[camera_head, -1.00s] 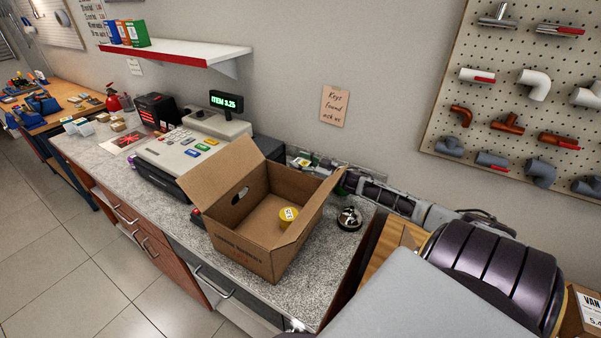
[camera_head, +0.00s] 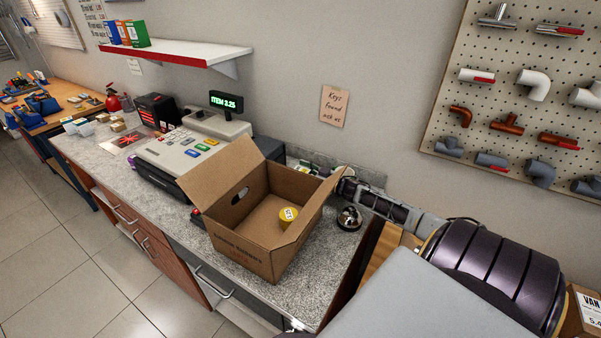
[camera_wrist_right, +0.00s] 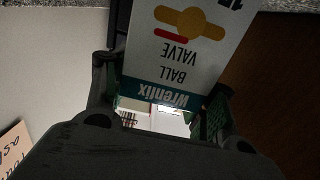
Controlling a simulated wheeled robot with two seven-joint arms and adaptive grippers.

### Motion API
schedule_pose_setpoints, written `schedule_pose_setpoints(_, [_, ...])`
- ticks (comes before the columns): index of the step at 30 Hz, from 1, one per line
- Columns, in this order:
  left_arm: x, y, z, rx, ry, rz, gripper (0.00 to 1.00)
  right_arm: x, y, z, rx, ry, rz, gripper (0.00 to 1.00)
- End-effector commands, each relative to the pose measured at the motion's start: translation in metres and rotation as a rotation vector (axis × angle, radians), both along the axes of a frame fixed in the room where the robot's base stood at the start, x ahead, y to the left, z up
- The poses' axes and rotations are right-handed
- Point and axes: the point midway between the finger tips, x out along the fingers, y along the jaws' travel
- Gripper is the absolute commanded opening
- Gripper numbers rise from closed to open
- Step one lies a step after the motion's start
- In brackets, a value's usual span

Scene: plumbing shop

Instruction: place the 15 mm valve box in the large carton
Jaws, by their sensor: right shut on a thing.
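The large carton (camera_head: 245,247) stands open on the counter, flaps spread. My right arm reaches in from the right behind the carton; my right gripper (camera_head: 318,168) is mostly hidden by the carton's right flap. In the right wrist view, my right gripper (camera_wrist_right: 160,95) is shut on the valve box (camera_wrist_right: 185,55), a white and teal box printed "BALL VALVE", upside down in that picture. Its size mark is cut off at the top edge. My left gripper is not in view.
A cash register (camera_head: 185,148) stands left of the carton. A service bell (camera_head: 349,218) stands right of it, near my arm. A shelf (camera_head: 180,50) hangs above the counter and a pegboard with pipe fittings (camera_head: 530,100) hangs at right. The counter's front strip is narrow.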

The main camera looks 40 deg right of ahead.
Motion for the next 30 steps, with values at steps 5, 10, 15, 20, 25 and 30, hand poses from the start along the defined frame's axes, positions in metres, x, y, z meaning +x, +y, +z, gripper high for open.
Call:
schedule_pose_setpoints(5, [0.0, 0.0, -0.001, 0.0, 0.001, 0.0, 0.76, 0.0, 0.0, -0.002, 0.0, 0.0, 0.0, 0.64])
schedule_pose_setpoints(10, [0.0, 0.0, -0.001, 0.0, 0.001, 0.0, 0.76, 0.0, 0.0, -0.002, 0.0, 0.0, 0.0, 0.66])
schedule_pose_setpoints(15, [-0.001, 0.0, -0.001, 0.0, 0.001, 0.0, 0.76, 0.0, 0.0, -0.002, 0.0, 0.0, 0.0, 0.66])
schedule_pose_setpoints(20, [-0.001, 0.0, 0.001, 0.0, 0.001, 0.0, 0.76, -0.001, 0.0, 0.001, 0.0, 0.001, 0.0, 0.66])
schedule_pose_setpoints(25, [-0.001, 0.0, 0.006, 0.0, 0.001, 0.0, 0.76, -0.006, -0.002, 0.001, 0.001, 0.001, -0.001, 0.66])
schedule_pose_setpoints(30, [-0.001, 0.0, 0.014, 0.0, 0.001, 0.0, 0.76, -0.014, -0.004, 0.002, 0.0, 0.002, -0.001, 0.66])
